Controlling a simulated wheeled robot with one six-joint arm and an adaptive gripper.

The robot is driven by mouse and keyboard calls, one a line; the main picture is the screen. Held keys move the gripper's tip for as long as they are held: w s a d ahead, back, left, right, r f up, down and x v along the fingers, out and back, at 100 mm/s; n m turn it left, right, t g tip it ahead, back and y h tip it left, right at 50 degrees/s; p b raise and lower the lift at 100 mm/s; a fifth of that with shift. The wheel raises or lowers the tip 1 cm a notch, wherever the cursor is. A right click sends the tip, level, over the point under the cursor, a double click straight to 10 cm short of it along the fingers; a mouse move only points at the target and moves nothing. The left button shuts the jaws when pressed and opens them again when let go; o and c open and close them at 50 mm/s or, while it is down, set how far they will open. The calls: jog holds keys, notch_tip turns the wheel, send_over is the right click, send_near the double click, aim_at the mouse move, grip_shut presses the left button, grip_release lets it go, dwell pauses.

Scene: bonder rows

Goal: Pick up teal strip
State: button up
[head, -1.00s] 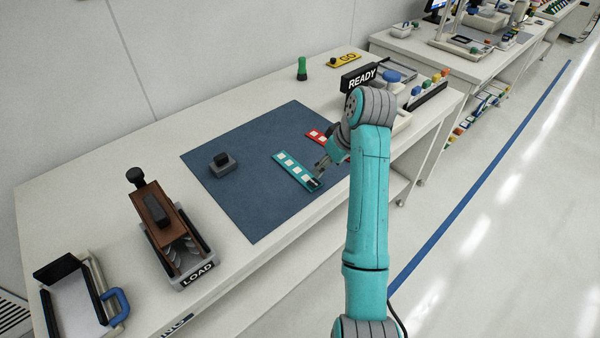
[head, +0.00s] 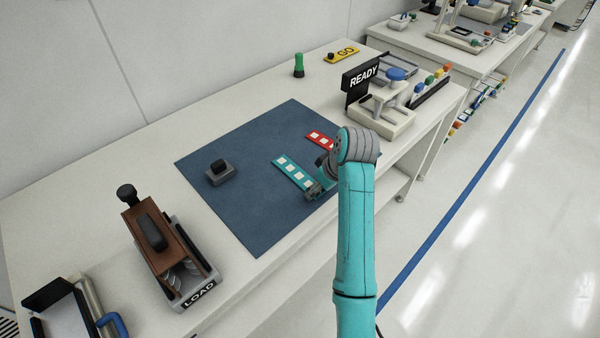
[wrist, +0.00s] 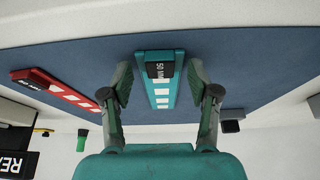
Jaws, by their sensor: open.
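The teal strip (head: 292,173) with several white squares lies on the blue mat (head: 245,205). In the wrist view the teal strip (wrist: 161,92) lies between the fingers, its dark labelled end at the top. My gripper (wrist: 159,84) is open, with one finger on each side of the strip and visible gaps between. In the head view my gripper (head: 316,191) is at the strip's near right end, partly hidden by my arm. Whether the fingers touch the mat is not clear.
A red strip (head: 320,140) lies on the mat beside the teal one. A grey block with a black knob (head: 219,173) stands on the mat's left. A LOAD fixture (head: 165,255) is at front left, a READY sign (head: 362,76) and press at back right.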

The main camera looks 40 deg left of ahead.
jog(key=shift+f, duration=0.15)
jog(key=shift+c, duration=0.2)
jog(key=shift+a, duration=0.1)
grip_shut()
